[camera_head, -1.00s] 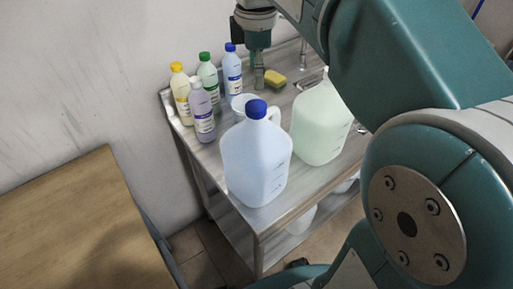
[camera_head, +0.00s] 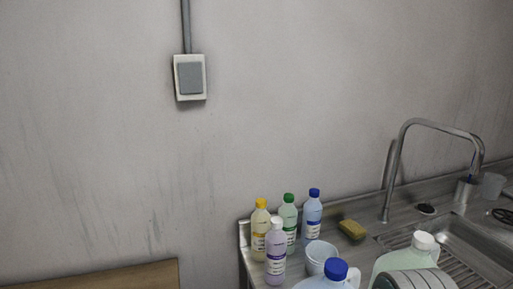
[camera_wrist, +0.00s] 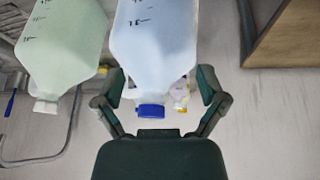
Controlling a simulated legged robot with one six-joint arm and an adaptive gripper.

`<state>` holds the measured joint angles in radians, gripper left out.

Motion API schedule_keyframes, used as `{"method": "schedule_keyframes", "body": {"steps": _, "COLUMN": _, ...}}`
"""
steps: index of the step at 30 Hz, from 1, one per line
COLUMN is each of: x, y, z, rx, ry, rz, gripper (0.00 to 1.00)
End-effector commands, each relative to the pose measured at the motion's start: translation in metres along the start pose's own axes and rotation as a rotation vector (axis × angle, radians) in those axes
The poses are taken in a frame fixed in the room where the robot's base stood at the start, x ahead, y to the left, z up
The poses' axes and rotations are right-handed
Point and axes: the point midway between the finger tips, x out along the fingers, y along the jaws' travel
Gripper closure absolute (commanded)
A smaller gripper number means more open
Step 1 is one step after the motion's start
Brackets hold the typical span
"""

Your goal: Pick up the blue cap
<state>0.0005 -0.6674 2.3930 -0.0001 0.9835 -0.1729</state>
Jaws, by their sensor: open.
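A blue cap (camera_head: 335,269) sits on a large pale-blue jug (camera_head: 318,284), cut off by the bottom edge of the head view. In the wrist view the picture is upside down: the cap (camera_wrist: 151,111) is on the jug (camera_wrist: 155,35), whose body fills the top middle. My gripper (camera_wrist: 161,82) is open, with one finger on each side of the cap and jug neck in the picture. I see no contact, and the depth gap is unclear. The head view does not show my gripper. A smaller blue cap (camera_head: 314,192) tops a slim blue bottle (camera_head: 312,217).
Beside the jug are a green jug with a white cap (camera_head: 424,240), a white cup (camera_head: 320,256) and yellow-, white- and green-capped bottles (camera_head: 260,231). A yellow sponge (camera_head: 352,229), faucet (camera_head: 398,170) and sink (camera_head: 470,240) lie behind. A wooden table edge (camera_head: 110,275) is at left.

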Motion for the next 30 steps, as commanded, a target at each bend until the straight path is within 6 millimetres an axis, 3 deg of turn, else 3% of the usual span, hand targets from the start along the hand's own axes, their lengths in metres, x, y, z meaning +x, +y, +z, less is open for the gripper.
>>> {"method": "schedule_keyframes", "body": {"steps": 3, "x": 0.009, "y": -0.003, "z": 0.017, "rx": 0.121, "ry": 0.044, "rz": 0.005, "gripper": 0.09}}
{"method": "schedule_keyframes", "body": {"steps": 6, "x": 0.012, "y": -0.004, "z": 0.022, "rx": 0.167, "ry": 0.06, "rz": 0.005, "gripper": 0.09}}
{"method": "schedule_keyframes", "body": {"steps": 7, "x": 0.013, "y": -0.004, "z": 0.023, "rx": 0.173, "ry": 0.061, "rz": 0.005, "gripper": 0.09}}
{"method": "schedule_keyframes", "body": {"steps": 8, "x": 0.013, "y": -0.004, "z": 0.023, "rx": 0.176, "ry": 0.061, "rz": 0.005, "gripper": 0.0}}
{"method": "schedule_keyframes", "body": {"steps": 16, "x": 0.009, "y": -0.003, "z": 0.015, "rx": 0.169, "ry": 0.047, "rz": 0.004, "gripper": 0.0}}
{"method": "schedule_keyframes", "body": {"steps": 20, "x": -0.006, "y": 0.002, "z": -0.011, "rx": 0.146, "ry": -0.012, "rz": -0.002, "gripper": 0.0}}
{"method": "schedule_keyframes", "body": {"steps": 30, "x": -0.046, "y": 0.016, "z": -0.098, "rx": 0.061, "ry": -0.226, "rz": -0.033, "gripper": 0.0}}
